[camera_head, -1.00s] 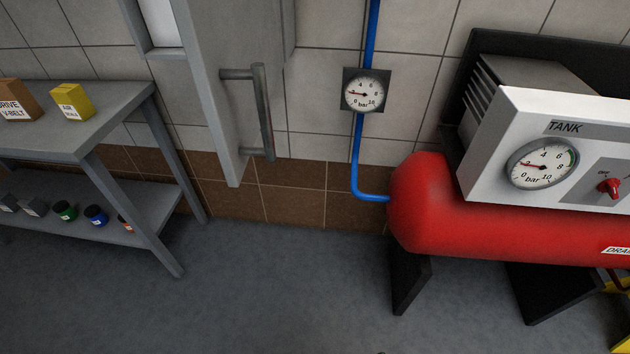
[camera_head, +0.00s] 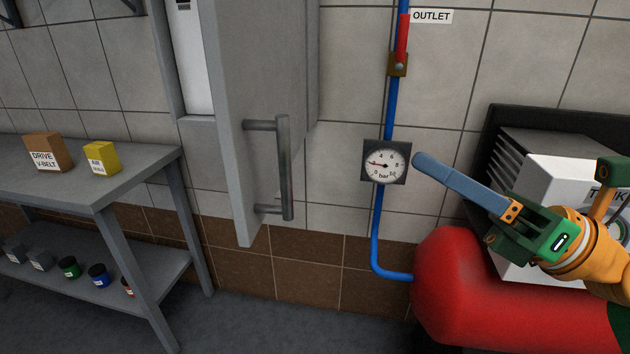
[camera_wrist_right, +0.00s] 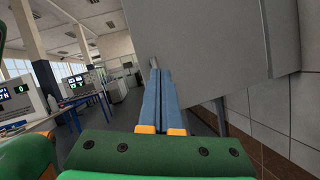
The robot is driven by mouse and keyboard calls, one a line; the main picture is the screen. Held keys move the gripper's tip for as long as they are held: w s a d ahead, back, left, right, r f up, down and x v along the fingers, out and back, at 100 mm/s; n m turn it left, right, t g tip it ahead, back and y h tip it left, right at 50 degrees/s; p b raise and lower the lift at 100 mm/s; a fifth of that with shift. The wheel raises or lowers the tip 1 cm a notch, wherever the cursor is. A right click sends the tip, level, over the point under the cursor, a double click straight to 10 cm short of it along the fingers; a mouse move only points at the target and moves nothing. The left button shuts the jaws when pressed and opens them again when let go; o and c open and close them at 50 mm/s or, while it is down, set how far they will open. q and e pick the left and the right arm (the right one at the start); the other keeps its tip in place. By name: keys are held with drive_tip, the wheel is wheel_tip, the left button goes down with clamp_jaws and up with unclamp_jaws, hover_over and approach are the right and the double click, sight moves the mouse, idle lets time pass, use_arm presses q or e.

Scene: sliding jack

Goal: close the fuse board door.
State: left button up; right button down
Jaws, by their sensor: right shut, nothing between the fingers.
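The grey fuse board door (camera_head: 262,60) stands open in the head view, swung out from the wall, with a vertical bar handle (camera_head: 284,168) on its face. Part of the white inside of the fuse board (camera_head: 194,60) shows to the left of the door. My right gripper (camera_head: 418,163) comes in from the right, its blue fingers shut and empty. In the picture it lies right of the handle, apart from it, beside the small gauge. In the right wrist view the shut fingers (camera_wrist_right: 161,75) point toward a large grey panel (camera_wrist_right: 200,45), apparently the door. My left gripper is not in view.
A blue pipe (camera_head: 380,220) with a bar gauge (camera_head: 386,162) and a red valve lever (camera_head: 402,40) runs down the wall. The red tank (camera_head: 460,290) stands at lower right. A grey shelf table (camera_head: 90,180) with boxes stands left.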

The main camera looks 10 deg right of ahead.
drive_tip(key=s+f+n+g+h, duration=0.2)
drive_tip(key=n+h, duration=0.1)
drive_tip(key=n, duration=0.1)
drive_tip(key=p, duration=0.8)
approach(290, 168)
drive_tip(key=w+a+r, duration=0.1)
drive_tip(key=shift+n+g, duration=0.3)
drive_tip(key=p+x, duration=0.2)
drive_tip(key=x, duration=0.3)
drive_tip(key=shift+a+f+p, duration=0.1)
drive_tip(key=shift+f+p, duration=0.05)
drive_tip(key=shift+p, duration=0.2)
drive_tip(key=shift+w+a+f, duration=0.1)
drive_tip(key=shift+a+f, duration=0.05)
drive_tip(key=shift+f, duration=0.05)
